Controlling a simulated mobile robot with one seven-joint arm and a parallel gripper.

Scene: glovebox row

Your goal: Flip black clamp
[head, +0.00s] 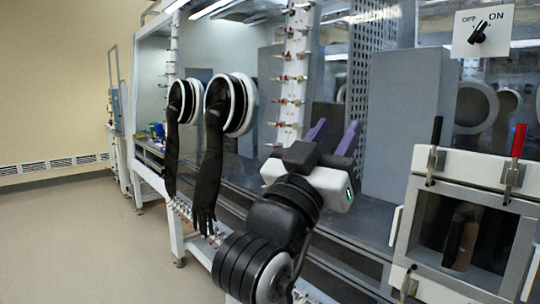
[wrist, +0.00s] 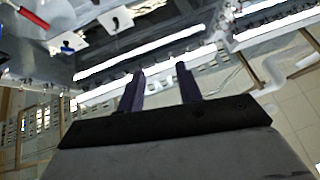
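The black clamp (head: 436,148) is at the upper left of the framed hatch on the right in the head view. Its black handle stands upright above a metal bracket. My gripper (head: 333,136) is left of the clamp and apart from it, with its two purple fingers pointing up. In the wrist view my gripper (wrist: 160,70) shows its fingers apart with nothing between them. I cannot tell the black clamp for certain in the wrist view.
A red-handled clamp (head: 516,155) is at the hatch's upper right. An OFF/ON switch (head: 480,34) is above the hatch (head: 470,170). Black gloves (head: 208,165) hang from ports on the left. The floor (head: 80,230) at left is clear.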

